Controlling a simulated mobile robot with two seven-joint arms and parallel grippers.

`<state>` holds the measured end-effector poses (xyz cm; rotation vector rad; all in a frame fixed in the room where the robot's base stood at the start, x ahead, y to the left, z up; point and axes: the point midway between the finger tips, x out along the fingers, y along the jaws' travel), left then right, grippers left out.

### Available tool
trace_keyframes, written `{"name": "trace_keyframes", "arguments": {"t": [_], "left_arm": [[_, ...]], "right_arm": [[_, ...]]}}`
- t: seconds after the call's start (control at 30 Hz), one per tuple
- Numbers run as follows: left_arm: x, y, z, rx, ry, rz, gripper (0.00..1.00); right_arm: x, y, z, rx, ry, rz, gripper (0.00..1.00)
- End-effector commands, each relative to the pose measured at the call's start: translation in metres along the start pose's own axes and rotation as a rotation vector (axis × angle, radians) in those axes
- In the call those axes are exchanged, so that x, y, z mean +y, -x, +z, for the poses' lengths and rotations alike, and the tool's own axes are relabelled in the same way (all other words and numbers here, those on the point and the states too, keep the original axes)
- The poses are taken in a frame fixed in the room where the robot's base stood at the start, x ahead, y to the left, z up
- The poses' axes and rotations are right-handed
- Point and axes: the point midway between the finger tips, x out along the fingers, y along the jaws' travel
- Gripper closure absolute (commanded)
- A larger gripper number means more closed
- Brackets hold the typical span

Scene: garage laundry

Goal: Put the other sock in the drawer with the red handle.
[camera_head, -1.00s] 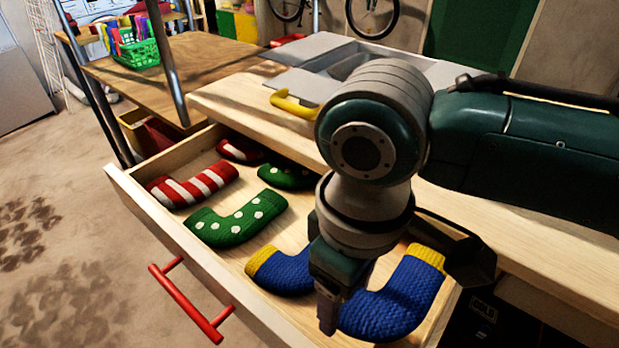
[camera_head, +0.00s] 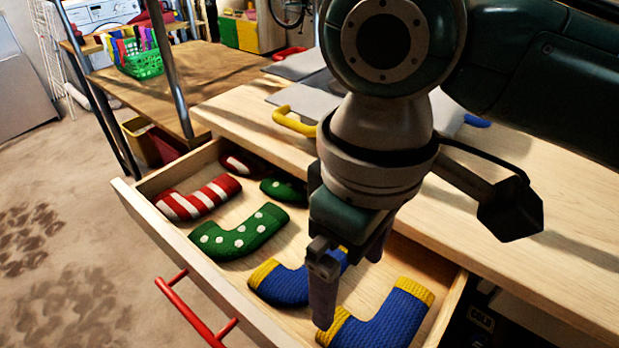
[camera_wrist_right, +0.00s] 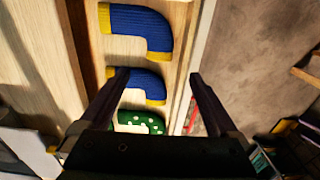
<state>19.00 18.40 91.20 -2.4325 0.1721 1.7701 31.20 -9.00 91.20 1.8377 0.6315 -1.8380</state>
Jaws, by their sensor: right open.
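The drawer (camera_head: 215,277) with the red handle (camera_head: 195,310) is pulled open. In it lie two blue socks with yellow ends: a nearer one (camera_head: 385,322) at the right and another (camera_head: 285,286) partly hidden behind my right gripper (camera_head: 345,285). Both blue socks also show in the right wrist view (camera_wrist_right: 140,27), lying apart. A green dotted sock (camera_head: 238,236) and a red-and-white striped sock (camera_head: 197,199) lie farther left, each with a partly hidden mate behind. My right gripper points down above the drawer, its jaws open and empty. My left gripper is not in view.
A wooden counter (camera_head: 510,255) borders the drawer at the right, with a yellow handle (camera_head: 293,122) on a grey lid. A wooden table with a green basket (camera_head: 142,60) stands at the back left. Open floor lies left of the drawer.

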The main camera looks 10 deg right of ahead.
Motion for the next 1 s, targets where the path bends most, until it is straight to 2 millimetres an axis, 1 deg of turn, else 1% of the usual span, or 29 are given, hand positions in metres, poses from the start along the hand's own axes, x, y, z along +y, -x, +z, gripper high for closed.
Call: {"name": "trace_keyframes", "arguments": {"t": [0.03,0.1,0.2,0.3,0.4,0.47,0.57,0.7,0.77,0.8,0.87,0.97,1.0], "left_arm": [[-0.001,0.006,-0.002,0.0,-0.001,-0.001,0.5],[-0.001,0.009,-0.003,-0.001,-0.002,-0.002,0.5],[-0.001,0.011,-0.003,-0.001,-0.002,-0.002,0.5],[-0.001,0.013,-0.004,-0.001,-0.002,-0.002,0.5],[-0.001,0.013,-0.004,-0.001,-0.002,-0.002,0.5],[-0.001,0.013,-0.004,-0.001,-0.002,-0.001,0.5],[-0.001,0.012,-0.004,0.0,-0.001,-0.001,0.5],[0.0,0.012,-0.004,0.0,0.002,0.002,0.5],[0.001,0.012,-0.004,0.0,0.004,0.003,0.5],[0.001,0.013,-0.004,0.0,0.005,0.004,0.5],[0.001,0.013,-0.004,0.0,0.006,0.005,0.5],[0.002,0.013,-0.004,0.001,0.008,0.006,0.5],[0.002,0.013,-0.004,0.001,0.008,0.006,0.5]], "right_arm": [[0.0,0.015,-0.001,0.004,0.0,0.0,0.04],[0.0,0.028,-0.001,0.003,0.0,0.001,0.04],[0.0,0.042,-0.001,0.002,0.0,0.0,0.04],[0.0,0.05,-0.001,0.001,-0.001,0.0,0.04],[0.0,0.053,0.0,0.0,-0.001,0.0,0.04],[-0.001,0.052,0.0,0.002,-0.001,-0.003,0.04],[-0.012,0.047,0.001,0.029,0.006,-0.031,0.04],[-0.044,0.034,0.005,0.139,-0.012,-0.118,0.04],[-0.054,0.03,0.01,0.203,-0.048,-0.15,0.04],[-0.058,0.028,0.015,0.244,-0.084,-0.163,0.04],[-0.058,0.025,0.026,0.295,-0.148,-0.165,0.04],[-0.047,0.018,0.054,0.343,-0.27,-0.123,0.04],[-0.04,0.016,0.069,0.346,-0.315,-0.096,0.04]]}}
